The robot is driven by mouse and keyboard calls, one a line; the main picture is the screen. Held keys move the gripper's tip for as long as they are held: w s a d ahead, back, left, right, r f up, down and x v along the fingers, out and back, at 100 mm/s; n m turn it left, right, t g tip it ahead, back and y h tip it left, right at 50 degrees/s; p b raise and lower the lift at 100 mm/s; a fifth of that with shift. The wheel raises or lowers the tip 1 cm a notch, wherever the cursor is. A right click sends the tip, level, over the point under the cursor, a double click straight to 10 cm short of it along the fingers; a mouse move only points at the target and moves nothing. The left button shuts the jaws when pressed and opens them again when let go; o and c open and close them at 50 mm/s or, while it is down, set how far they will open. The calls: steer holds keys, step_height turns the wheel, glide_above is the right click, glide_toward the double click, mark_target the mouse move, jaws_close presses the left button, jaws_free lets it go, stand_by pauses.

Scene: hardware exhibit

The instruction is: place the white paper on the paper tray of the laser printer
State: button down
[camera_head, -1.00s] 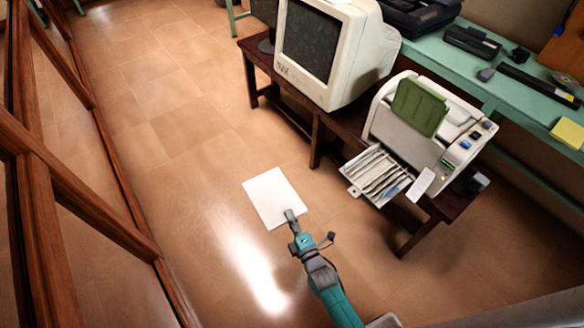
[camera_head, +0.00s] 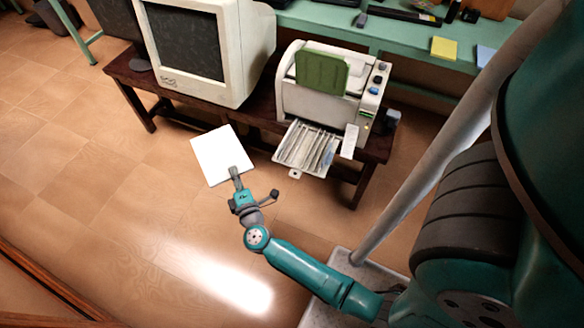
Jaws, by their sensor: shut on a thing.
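The white paper (camera_head: 221,155) is a flat white sheet held out in front of the dark wooden bench, left of the printer tray. My gripper (camera_head: 236,177) is shut on the paper's lower edge. The laser printer (camera_head: 322,97) is a white box with a green panel on top, standing on the bench. Its paper tray (camera_head: 298,171) sticks out at the front, with several paper or card strips on it. The paper is apart from the tray, with a gap between them.
A white CRT monitor (camera_head: 205,50) stands on the dark bench (camera_head: 137,91) left of the printer. A green table (camera_head: 400,45) with a yellow pad (camera_head: 444,47) is behind. A small white slip (camera_head: 349,140) is at the tray's right. The floor (camera_head: 120,190) in front is open.

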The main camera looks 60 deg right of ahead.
steer(key=s+d+f+m+g+h, duration=0.3)
steer(key=s+d+m+g, duration=0.2)
steer(key=s+d+g, duration=0.2)
steer(key=s+d+f+m+g+h, duration=0.3)
steer(key=s+d+m+g+h, duration=0.1)
steer(key=s+d+m+g, duration=0.3)
step_height(320, 180, down, 6)
steer(key=n, duration=0.1)
steer(key=shift+w+a+n+g, duration=0.15)
steer(key=shift+w+n+g, duration=0.15)
steer(key=shift+w, duration=0.15)
steer(key=shift+f, duration=0.6)
steer(key=c, duration=1.1)
jaws_free()
steer(key=shift+c, duration=0.2)
steer(key=a, duration=1.2)
steer(key=shift+f, duration=0.15)
steer(key=shift+w, duration=0.1)
